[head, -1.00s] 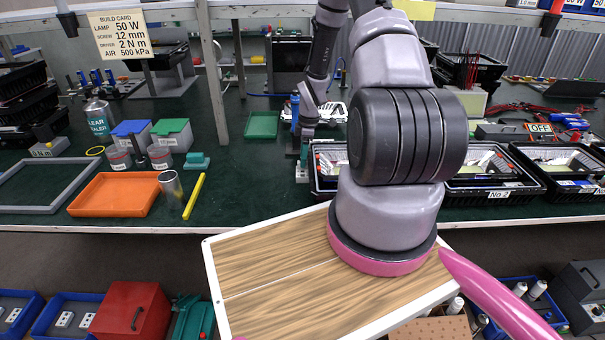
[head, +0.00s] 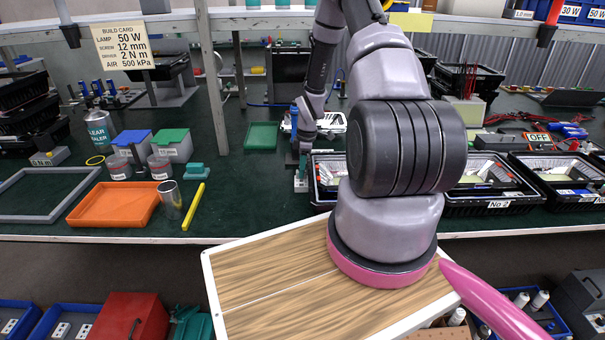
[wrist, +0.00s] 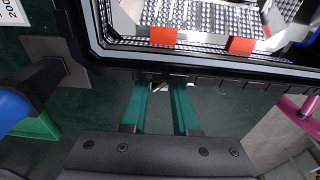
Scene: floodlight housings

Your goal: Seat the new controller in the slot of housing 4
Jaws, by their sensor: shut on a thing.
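My gripper (head: 302,163) hangs at the left end of an open black housing (head: 324,178), beyond my arm. It is shut on a small pale grey and green piece (head: 300,183), likely the controller, just outside the housing's left wall. In the wrist view the two teal fingers (wrist: 161,100) reach toward the long black wall of a housing (wrist: 200,62). A small whitish bit shows between their tips; most of the held piece is hidden. The housing's number and its slot cannot be made out; my arm covers much of it in the head view.
Another open housing marked No 2 (head: 482,200) and one farther right (head: 562,170) stand in the row. An orange tray (head: 113,204), a metal cup (head: 171,200) and a yellow stick (head: 193,207) lie to the left. Bare green bench lies left of my gripper.

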